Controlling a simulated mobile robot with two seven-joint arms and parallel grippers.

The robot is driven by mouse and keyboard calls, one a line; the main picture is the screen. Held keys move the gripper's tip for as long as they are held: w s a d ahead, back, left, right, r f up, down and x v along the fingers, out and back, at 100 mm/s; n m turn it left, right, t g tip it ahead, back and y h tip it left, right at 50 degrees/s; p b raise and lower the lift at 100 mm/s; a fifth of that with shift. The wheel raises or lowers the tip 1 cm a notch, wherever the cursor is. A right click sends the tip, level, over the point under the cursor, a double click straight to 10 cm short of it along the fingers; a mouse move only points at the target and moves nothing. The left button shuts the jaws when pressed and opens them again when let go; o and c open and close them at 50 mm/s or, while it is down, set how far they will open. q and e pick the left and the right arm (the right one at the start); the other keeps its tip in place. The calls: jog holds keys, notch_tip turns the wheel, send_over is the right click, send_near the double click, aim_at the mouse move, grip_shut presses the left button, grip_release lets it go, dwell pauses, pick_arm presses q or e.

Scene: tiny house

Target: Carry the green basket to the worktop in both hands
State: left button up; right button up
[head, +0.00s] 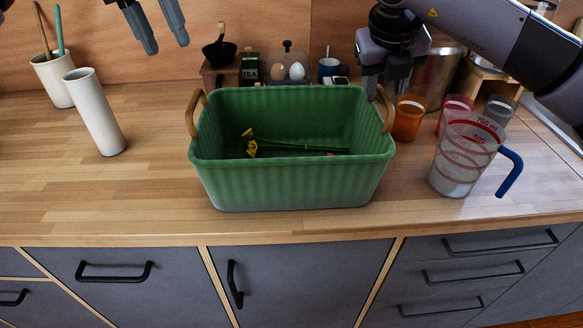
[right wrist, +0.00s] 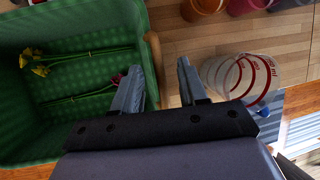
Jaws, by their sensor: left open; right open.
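The green basket (head: 290,185) stands upright on the wooden worktop (head: 60,190). It has a wooden handle at each end, and flowers (head: 290,146) with yellow heads lie inside. My left gripper (head: 167,45) is open and empty, above and to the left of the basket, apart from it. My right gripper (head: 382,95) is open at the basket's right end, close to the right handle (head: 387,108). In the right wrist view the handle (right wrist: 153,70) and the basket's wall (right wrist: 132,35) lie between or just beyond the open fingers; I cannot tell if they touch.
A measuring jug (head: 465,158) with a blue handle stands right of the basket, near orange (head: 408,120) and pink cups. A white vase (head: 95,112) and a utensil pot (head: 52,80) stand left. Eggs (head: 288,71), a tea tin and a mug are behind. The worktop's left front is clear.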

jog(key=v, duration=0.9)
jog(key=shift+r, duration=0.1)
jog(key=shift+s+a, duration=0.1)
jog(key=shift+s, duration=0.05)
